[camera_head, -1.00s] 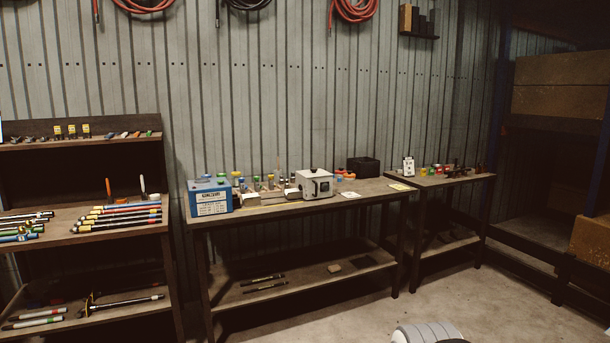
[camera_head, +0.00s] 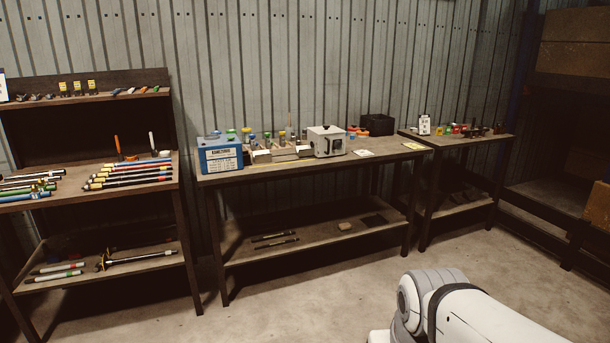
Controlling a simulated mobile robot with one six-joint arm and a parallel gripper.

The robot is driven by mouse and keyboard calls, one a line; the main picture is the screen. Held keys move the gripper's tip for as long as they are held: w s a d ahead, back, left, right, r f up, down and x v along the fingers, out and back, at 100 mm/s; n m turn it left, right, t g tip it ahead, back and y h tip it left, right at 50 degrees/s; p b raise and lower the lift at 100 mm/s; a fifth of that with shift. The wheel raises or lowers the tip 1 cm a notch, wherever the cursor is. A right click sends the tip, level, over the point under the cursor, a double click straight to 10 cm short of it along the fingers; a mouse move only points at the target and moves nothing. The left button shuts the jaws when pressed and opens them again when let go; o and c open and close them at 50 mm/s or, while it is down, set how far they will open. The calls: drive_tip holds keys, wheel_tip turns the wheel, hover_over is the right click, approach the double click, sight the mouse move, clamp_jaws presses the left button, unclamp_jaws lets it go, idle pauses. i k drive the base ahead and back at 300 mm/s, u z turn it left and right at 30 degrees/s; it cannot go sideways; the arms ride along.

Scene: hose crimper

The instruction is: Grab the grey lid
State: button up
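A pale grey box-shaped machine (camera_head: 328,146) stands on the middle workbench, right of its centre. It has a dark opening in its front and a flat top with a small knob. I cannot tell whether this top is the grey lid, and no other lid stands out clearly. Part of my white arm (camera_head: 455,310) shows at the bottom right, over the floor and well short of the benches. My gripper is outside the picture, so its state does not show.
The middle workbench (camera_head: 310,170) carries a blue box (camera_head: 220,155), several small coloured-topped items and a black bin (camera_head: 377,125). A shelf with hoses (camera_head: 130,175) stands left; a smaller bench (camera_head: 465,143) stands right. The floor (camera_head: 320,300) before the benches is clear.

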sight(326, 128)
drive_tip(key=z, duration=0.05)
drive_tip(key=i, duration=4.15)
drive_tip(key=u, duration=0.1)
